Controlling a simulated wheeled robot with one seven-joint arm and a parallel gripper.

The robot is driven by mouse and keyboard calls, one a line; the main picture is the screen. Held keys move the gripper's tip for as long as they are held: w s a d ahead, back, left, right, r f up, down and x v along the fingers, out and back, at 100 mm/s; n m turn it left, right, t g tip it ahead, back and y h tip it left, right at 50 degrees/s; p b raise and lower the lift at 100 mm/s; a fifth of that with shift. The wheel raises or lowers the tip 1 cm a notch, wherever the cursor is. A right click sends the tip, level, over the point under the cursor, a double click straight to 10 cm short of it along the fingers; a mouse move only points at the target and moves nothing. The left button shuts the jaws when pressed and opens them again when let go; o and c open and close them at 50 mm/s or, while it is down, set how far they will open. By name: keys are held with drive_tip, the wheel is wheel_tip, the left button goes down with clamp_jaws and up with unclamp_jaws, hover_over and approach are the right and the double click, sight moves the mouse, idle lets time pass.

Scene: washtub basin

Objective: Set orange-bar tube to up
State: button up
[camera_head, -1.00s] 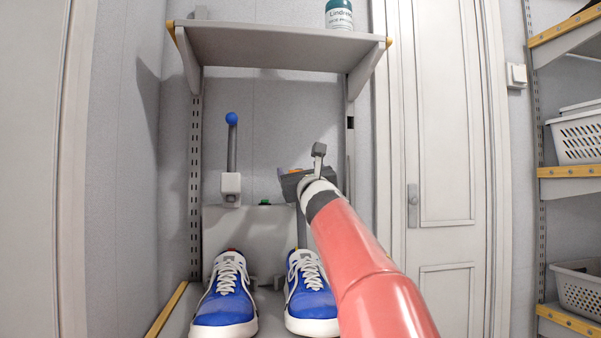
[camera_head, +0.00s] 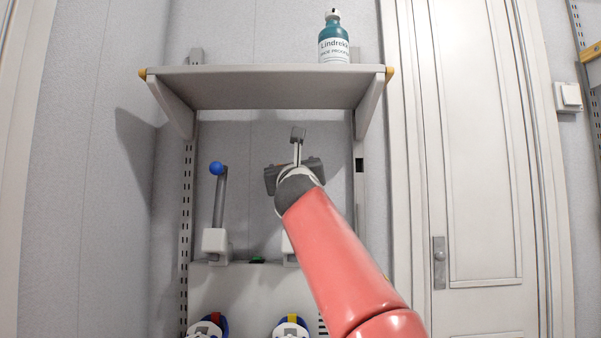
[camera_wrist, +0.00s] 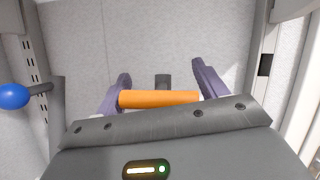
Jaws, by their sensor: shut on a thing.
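The orange bar (camera_wrist: 158,99) lies crosswise between the two purple-grey fingers of my gripper (camera_wrist: 162,88) in the wrist view, and the fingers are shut on it. In the head view my gripper (camera_head: 292,175) is in front of the grey wall, about level with the blue ball of the other tube. There the orange bar and its tube are hidden behind my gripper and arm. A white mount (camera_head: 288,246) shows partly beside my arm, below the gripper.
A blue-ball tube (camera_head: 219,200) stands nearly upright at the left, its ball also in the wrist view (camera_wrist: 13,96). A shelf (camera_head: 265,88) with a teal bottle (camera_head: 334,42) overhangs above my gripper. Two blue shoes (camera_head: 208,326) show at the bottom. A door (camera_head: 485,150) is at right.

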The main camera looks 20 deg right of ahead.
drive_tip(key=o, duration=1.4)
drive_tip(key=shift+c, duration=0.2)
drive_tip(key=b+v, duration=0.3)
drive_tip(key=v, duration=0.5)
drive_tip(key=shift+b, duration=0.3)
drive_tip(key=shift+w+a, duration=0.1)
